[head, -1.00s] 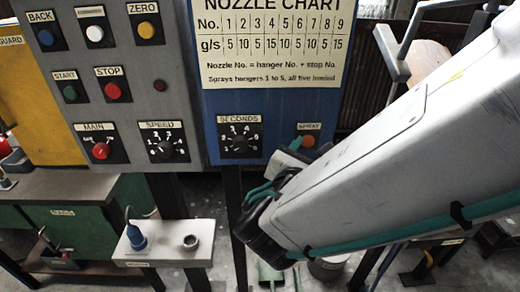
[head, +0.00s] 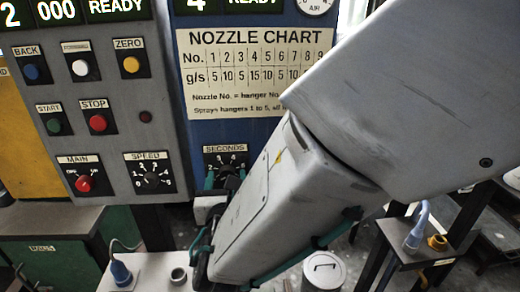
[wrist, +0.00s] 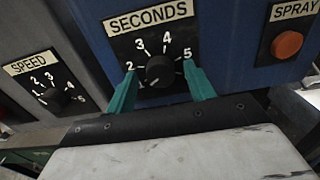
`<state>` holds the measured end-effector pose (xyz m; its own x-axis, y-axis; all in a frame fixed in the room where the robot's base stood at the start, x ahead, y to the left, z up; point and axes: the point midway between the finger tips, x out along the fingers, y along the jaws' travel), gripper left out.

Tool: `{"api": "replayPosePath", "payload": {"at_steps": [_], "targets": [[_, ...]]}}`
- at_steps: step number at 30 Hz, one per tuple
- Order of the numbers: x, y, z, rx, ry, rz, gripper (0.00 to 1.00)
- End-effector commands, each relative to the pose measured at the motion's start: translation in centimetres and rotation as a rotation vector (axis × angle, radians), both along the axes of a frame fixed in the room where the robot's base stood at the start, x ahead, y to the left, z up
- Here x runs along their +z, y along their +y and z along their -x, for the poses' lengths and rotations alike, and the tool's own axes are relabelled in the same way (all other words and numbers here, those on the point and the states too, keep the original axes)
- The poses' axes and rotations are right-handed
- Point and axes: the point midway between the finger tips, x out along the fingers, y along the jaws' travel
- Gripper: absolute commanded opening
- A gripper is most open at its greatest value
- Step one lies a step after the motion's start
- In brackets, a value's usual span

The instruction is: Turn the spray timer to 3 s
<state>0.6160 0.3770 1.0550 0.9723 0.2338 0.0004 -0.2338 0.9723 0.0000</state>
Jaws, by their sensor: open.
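The spray timer is a black knob (wrist: 160,72) on a black plate marked SECONDS, with numbers around it. A small pale mark on the knob seems to point to the lower left, towards the 1. In the head view the SECONDS dial (head: 226,158) shows just above my gripper, its lower part hidden by my arm. My gripper (wrist: 160,68) has two teal fingers, open, one on the left and one on the right of the knob. A gap shows on both sides, and I cannot tell how deep the fingertips reach.
The orange SPRAY button (wrist: 286,43) is to the right of the dial. The SPEED dial (wrist: 54,97) is to the left on the grey panel. A nozzle chart (head: 245,70) hangs above. A small white stand (head: 150,272) with a blue plug is below left.

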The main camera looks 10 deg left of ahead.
Motion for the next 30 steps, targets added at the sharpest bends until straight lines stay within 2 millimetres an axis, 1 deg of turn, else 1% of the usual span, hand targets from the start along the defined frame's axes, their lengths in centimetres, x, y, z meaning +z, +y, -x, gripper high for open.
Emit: {"api": "replayPosePath", "payload": {"at_steps": [6,8,9,11,22,26,30], "targets": [[-0.01,0.0,-0.04,0.0,0.0,0.0,0.54],[-0.01,0.0,-0.03,0.0,0.0,0.0,0.37],[-0.01,0.0,-0.03,0.0,0.0,0.0,0.26],[-0.01,0.0,-0.03,0.0,0.0,0.0,0.09],[-0.01,-0.01,-0.01,0.0,0.01,-0.038,0.09],[-0.02,-0.01,-0.01,0.0,0.024,-0.096,0.09],[-0.02,-0.01,0.0,0.0,0.048,-0.194,0.09]]}}
